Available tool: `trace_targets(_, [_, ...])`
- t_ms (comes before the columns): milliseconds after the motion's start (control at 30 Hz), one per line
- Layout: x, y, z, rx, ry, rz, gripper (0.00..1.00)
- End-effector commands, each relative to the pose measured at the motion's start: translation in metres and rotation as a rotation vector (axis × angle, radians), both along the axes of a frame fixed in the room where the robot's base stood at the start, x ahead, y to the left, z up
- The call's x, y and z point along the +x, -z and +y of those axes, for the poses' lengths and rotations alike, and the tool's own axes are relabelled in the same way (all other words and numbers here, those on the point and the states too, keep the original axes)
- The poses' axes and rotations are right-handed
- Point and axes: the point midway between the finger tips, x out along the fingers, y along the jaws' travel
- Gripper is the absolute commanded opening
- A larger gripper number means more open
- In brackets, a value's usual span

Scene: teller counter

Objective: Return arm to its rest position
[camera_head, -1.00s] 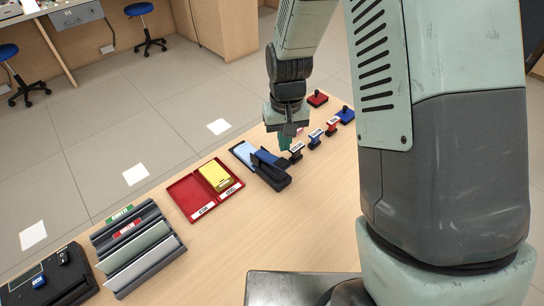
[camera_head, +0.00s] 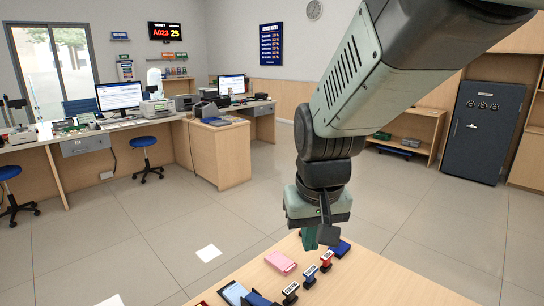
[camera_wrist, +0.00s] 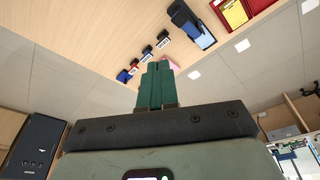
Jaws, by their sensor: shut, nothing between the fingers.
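My gripper (camera_head: 320,236) hangs above the far edge of the wooden counter (camera_head: 365,278) in the head view. Its green fingers (camera_wrist: 157,86) are together and empty in the wrist view. My arm reaches in from the upper right of the head view, and the wrist points downward. The gripper is in front of a blue ink pad (camera_head: 341,248), partly covering it, and appears apart from it.
Several hand stamps (camera_head: 310,277) stand in a row on the counter. A pink pad (camera_head: 280,262) and a blue-topped device (camera_head: 234,293) lie left of them. The red case with a yellow pad (camera_wrist: 234,12) shows in the wrist view. Open floor (camera_head: 420,215) lies beyond.

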Motion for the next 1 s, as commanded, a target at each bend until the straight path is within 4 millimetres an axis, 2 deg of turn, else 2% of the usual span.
trace_targets(33, [-0.014, -0.019, -0.007, 0.004, 0.015, -0.037, 0.0])
trace_targets(200, [-0.066, -0.062, -0.026, 0.018, 0.058, -0.129, 0.0])
trace_targets(400, [-0.12, -0.086, -0.039, 0.032, 0.097, -0.216, 0.0])
trace_targets(500, [-0.137, -0.09, -0.042, 0.036, 0.106, -0.243, 0.0])
trace_targets(667, [-0.148, -0.091, -0.044, 0.039, 0.114, -0.26, 0.0])
trace_targets(1000, [-0.148, -0.091, -0.044, 0.039, 0.114, -0.26, 0.0])
